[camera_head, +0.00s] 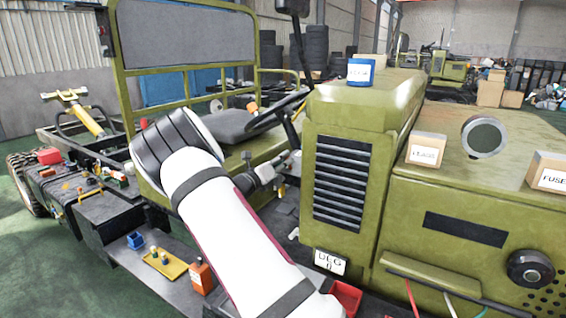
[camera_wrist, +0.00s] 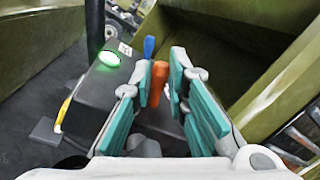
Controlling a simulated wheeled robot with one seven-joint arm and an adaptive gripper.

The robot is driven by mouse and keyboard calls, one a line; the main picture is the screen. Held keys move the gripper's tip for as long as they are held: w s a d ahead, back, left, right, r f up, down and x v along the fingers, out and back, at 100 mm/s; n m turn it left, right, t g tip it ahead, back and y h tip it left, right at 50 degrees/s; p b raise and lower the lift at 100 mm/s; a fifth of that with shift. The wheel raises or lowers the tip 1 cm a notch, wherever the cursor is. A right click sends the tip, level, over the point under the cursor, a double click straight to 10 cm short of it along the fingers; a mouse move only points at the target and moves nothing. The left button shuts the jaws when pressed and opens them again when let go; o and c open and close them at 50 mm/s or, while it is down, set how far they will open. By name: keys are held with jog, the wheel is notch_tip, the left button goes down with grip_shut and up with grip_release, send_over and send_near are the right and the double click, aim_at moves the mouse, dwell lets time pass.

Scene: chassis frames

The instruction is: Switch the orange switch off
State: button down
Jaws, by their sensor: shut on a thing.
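The orange switch (camera_wrist: 159,76) is an upright orange lever in the wrist view, between the tips of my gripper (camera_wrist: 161,74). My gripper's teal-padded fingers are shut on it. A blue lever (camera_wrist: 149,46) stands just behind it, partly covered by the left finger. A black box (camera_wrist: 92,88) with a lit green light (camera_wrist: 109,58) lies left of the fingers. The switch's base is hidden by the fingers. In the head view my arm reaches toward the vehicle near the steering wheel, and I cannot make out the orange switch there.
The olive vehicle's hood (camera_head: 361,105) and grille (camera_head: 342,182) stand right of my arm. The steering wheel (camera_head: 279,108) and seat (camera_head: 226,128) are close by. A yellow tray (camera_head: 166,264), an orange bottle (camera_head: 202,277) and a red bin (camera_head: 346,296) sit low in front.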

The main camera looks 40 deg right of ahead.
dwell(0.5)
jog(key=c, duration=1.5)
grip_release()
jog(key=shift+w+f, duration=0.1)
jog(key=shift+c, duration=0.2)
jog(key=v, duration=1.2)
